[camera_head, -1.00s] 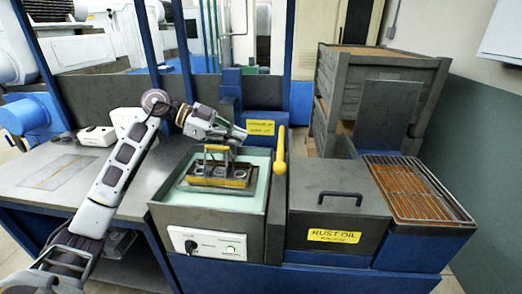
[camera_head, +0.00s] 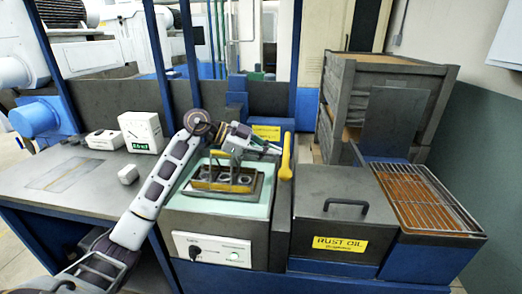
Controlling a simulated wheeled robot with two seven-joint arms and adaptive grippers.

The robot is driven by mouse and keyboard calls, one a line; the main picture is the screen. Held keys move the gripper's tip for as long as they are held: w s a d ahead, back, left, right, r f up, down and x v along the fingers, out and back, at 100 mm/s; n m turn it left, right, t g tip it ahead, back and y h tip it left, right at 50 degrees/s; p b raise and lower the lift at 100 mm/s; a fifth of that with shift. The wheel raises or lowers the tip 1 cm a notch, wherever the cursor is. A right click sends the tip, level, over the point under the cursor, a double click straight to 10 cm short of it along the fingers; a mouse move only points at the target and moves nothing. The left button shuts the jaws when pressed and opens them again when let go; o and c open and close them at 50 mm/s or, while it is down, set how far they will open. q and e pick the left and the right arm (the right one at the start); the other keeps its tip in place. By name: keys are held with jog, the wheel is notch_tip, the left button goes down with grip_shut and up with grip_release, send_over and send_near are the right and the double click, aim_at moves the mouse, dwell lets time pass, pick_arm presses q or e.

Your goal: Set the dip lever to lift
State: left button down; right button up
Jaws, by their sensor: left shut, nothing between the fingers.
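The yellow dip lever (camera_head: 286,157) stands upright at the right side of the wash tank (camera_head: 217,227), its knob low on the handle. My left gripper (camera_head: 279,149) is shut and empty, its tips close to the left of the lever. I cannot tell whether they touch it. A basket (camera_head: 228,181) with several rings and a handle sits in the tank's pale green opening, partly behind my gripper. A yellow label plate (camera_head: 266,132) is behind the lever; its text is too small to read. My right gripper is out of view.
A rust oil box (camera_head: 341,213) with a black handle is right of the tank. A wire rack (camera_head: 425,196) stands further right, before stacked grey crates (camera_head: 385,95).

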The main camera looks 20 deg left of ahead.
aim_at(281, 174)
pick_arm(q)
jog(key=f, duration=0.1)
jog(key=w+d+f, duration=0.1)
jog(key=w+f, duration=0.1)
jog(key=f, duration=0.1)
jog(key=shift+d+b, duration=0.3)
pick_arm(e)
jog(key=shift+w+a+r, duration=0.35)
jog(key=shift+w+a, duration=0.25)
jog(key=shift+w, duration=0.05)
pick_arm(q)
jog(key=shift+s+f, duration=0.1)
jog(key=shift+f, duration=0.05)
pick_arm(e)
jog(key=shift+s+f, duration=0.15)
pick_arm(q)
notch_tip(281, 174, down, 3)
jog(key=shift+s+f+m+t+b, duration=0.15)
jog(key=shift+m+t+b, duration=0.2)
jog(key=shift+b, duration=0.4)
jog(key=shift+m+t, duration=0.35)
jog(key=shift+t, duration=0.1)
jog(key=shift+f+b, duration=0.75)
jog(key=shift+f, duration=1.25)
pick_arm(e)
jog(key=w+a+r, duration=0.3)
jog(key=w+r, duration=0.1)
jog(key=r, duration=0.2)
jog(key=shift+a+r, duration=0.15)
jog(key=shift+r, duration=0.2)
